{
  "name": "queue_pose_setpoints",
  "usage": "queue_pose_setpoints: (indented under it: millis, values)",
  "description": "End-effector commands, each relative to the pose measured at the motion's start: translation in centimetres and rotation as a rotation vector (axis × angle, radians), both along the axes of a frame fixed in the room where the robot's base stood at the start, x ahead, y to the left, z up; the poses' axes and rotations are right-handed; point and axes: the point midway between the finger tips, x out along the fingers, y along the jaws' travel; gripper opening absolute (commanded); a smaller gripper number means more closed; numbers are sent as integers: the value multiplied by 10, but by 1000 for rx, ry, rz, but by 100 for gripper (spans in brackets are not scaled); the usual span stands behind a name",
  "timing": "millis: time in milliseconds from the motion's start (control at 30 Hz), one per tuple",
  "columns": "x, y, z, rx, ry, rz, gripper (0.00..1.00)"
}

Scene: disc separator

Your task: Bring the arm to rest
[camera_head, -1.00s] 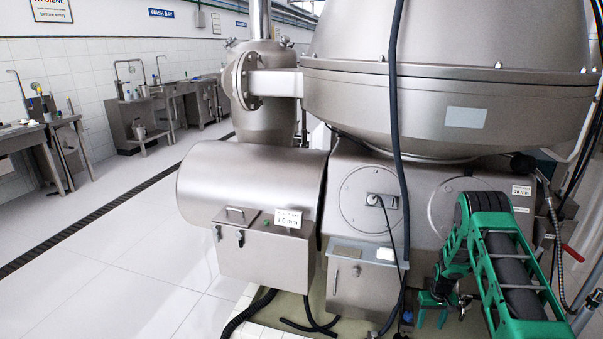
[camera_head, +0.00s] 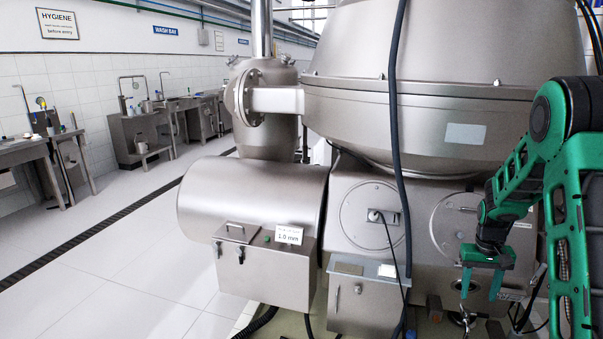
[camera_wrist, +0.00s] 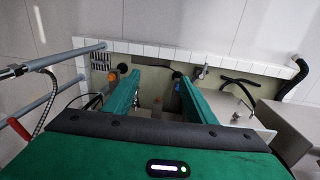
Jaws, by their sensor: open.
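My gripper (camera_head: 482,283) hangs at the lower right in the head view, fingers pointing down, in front of the machine's lower housing. My green arm bends above it at the right edge. In the wrist view the two green fingers of my gripper (camera_wrist: 158,100) are spread apart. Nothing shows between them but the space below. The disc separator (camera_head: 440,110) fills the middle and right of the head view, its large steel bowl over a square housing.
A steel motor drum (camera_head: 250,205) and a box with a "1.0 mm" label (camera_head: 289,235) stand left of the housing. A dark hose (camera_head: 396,150) hangs before the machine. Beneath my gripper are a tiled curb (camera_wrist: 150,48) and pipes (camera_wrist: 60,60). Open floor (camera_head: 120,260) lies left.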

Motion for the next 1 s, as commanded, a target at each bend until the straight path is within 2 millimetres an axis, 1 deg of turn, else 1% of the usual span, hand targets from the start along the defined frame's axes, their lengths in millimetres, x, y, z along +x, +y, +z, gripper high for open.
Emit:
queue_pose_setpoints:
  millis: [33, 100, 167, 200, 267, 400, 500, 567, 600, 733, 900, 1000]
  values:
    - [-13, 2, 20, -2, -7, -13, 51]
    - [-31, 5, 41, -2, -8, -31, 51]
    - [-47, 8, 58, 0, -9, -46, 51]
    - [-58, 10, 68, 1, -9, -56, 51]
    - [-76, 14, 84, 2, -10, -72, 51]
    - [-118, 24, 115, 10, -14, -104, 51]
    - [-149, 32, 134, 16, -16, -127, 51]
    - [-168, 38, 143, 21, -17, -141, 51]
    - [-181, 42, 148, 25, -19, -150, 51]
    - [-223, 55, 163, 39, -22, -179, 51]
    - [-278, 73, 173, 59, -28, -213, 51]
    - [-307, 84, 175, 72, -29, -229, 51]
